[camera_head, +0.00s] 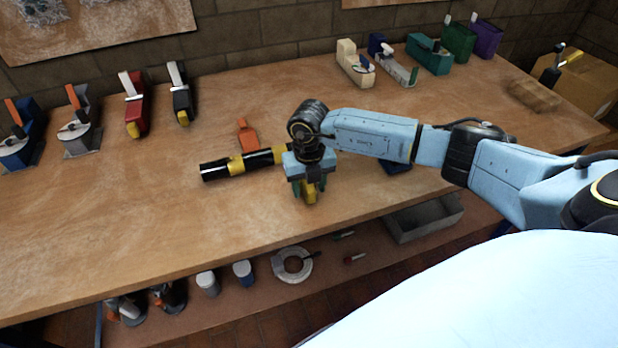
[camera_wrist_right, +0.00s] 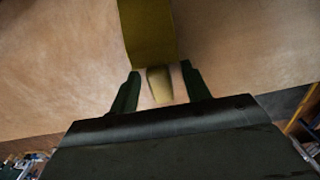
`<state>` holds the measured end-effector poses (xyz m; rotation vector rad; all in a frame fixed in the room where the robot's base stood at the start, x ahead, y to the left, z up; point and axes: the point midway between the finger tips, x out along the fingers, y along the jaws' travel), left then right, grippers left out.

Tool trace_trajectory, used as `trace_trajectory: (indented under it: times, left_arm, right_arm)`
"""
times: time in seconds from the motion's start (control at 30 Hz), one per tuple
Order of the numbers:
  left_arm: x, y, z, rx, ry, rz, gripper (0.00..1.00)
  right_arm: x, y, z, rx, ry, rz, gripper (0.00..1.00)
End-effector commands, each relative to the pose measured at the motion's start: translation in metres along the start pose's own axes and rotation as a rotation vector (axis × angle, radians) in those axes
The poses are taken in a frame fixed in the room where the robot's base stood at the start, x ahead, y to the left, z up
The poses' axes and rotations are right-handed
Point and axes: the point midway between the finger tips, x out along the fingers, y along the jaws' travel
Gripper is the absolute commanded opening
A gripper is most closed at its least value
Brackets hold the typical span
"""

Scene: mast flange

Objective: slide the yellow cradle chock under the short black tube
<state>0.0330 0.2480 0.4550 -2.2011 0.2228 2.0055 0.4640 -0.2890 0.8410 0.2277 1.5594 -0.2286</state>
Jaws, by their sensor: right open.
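The yellow cradle chock (camera_head: 310,197) is partly hidden by my right gripper (camera_head: 309,188) on the near side of the bench. In the right wrist view the chock's broad yellow body (camera_wrist_right: 149,35) lies ahead of the fingertips. A narrower yellow tab stands between the two dark fingers of the right gripper (camera_wrist_right: 160,78), with gaps at both sides. That gripper is open. The short black tube (camera_head: 216,171) with yellow bands lies roughly crosswise just left of and behind the gripper. Its right end is hidden by my wrist. My left gripper is not in view.
An orange chock-like piece (camera_head: 247,133) sits behind the tube. A dark blue piece (camera_head: 397,166) is partly covered by my right arm. Several coloured clamp-like tools line the back of the wooden bench (camera_head: 120,215). The bench's front left is clear. A grey bin (camera_head: 425,220) stands below.

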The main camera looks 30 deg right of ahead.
Motion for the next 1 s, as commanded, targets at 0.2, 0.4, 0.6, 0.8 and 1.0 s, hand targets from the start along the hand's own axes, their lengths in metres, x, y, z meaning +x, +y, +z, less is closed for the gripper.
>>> trace_trajectory:
  times: [0.2, 0.4, 0.6, 0.8, 1.0]
  left_arm:
    - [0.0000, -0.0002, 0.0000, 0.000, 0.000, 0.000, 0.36]
    - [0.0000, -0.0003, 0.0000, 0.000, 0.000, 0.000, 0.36]
    - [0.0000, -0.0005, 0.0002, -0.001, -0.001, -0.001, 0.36]
    - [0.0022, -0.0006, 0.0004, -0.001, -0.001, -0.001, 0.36]
    - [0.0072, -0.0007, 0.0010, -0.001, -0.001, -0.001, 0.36]
  right_arm:
    - [0.0006, 0.0003, 0.0000, -0.001, 0.000, 0.000, 0.47]
    - [0.0004, 0.0004, 0.0000, -0.001, 0.000, 0.001, 0.25]
    - [0.0002, 0.0003, 0.0001, -0.001, 0.000, 0.001, 0.00]
    - [0.0006, 0.0006, 0.0024, -0.001, -0.001, 0.001, 0.00]
    - [0.0008, 0.0011, 0.0089, -0.001, -0.002, 0.001, 0.00]
